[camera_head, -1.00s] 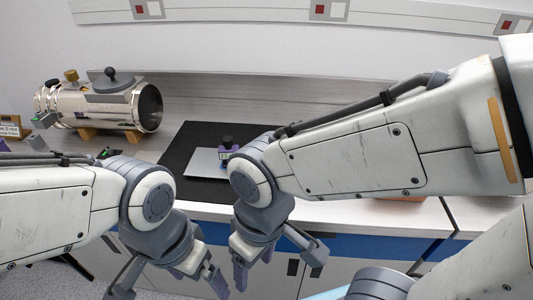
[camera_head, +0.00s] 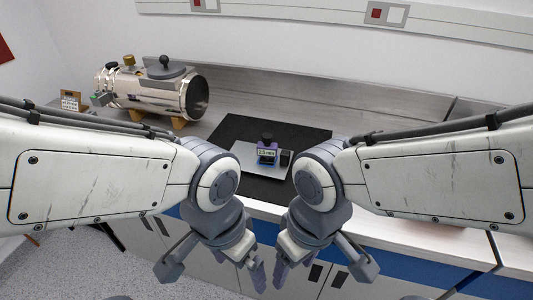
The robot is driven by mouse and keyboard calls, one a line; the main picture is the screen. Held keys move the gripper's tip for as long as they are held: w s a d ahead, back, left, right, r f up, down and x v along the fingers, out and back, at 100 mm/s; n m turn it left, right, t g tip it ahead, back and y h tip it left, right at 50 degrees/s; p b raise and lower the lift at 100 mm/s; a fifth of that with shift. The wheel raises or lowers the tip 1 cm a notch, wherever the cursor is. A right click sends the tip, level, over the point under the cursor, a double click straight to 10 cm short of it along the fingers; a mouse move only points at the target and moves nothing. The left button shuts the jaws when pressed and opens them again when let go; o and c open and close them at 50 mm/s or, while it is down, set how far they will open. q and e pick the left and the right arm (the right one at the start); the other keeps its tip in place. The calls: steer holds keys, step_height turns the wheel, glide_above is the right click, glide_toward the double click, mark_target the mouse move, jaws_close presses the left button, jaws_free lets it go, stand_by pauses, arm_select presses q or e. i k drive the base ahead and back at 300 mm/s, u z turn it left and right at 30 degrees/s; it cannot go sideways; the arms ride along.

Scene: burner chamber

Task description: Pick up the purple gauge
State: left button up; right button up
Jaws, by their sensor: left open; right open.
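The purple gauge (camera_head: 267,152) stands upright on a light grey plate (camera_head: 243,158) on the black mat, between and beyond my two wrists. It has a dark knob on top and a small display on its front. My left gripper (camera_head: 215,277) hangs open and empty in front of the bench, nearer to me than the gauge. My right gripper (camera_head: 322,277) also hangs open and empty in front of the bench, to the right of the left one. Neither touches the gauge. The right wrist hides part of the mat.
A shiny metal burner chamber (camera_head: 150,90) lies on wooden supports at the back left of the bench. The black mat (camera_head: 240,127) has bare room behind the plate. A small dark block (camera_head: 286,158) stands right of the gauge. The bench's front edge lies behind my grippers.

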mark_target(268, 150)
steer(key=u, duration=0.45)
steer(key=k, duration=0.55)
steer(key=u, duration=0.8)
steer(key=i, duration=1.25)
steer(key=z, duration=0.75)
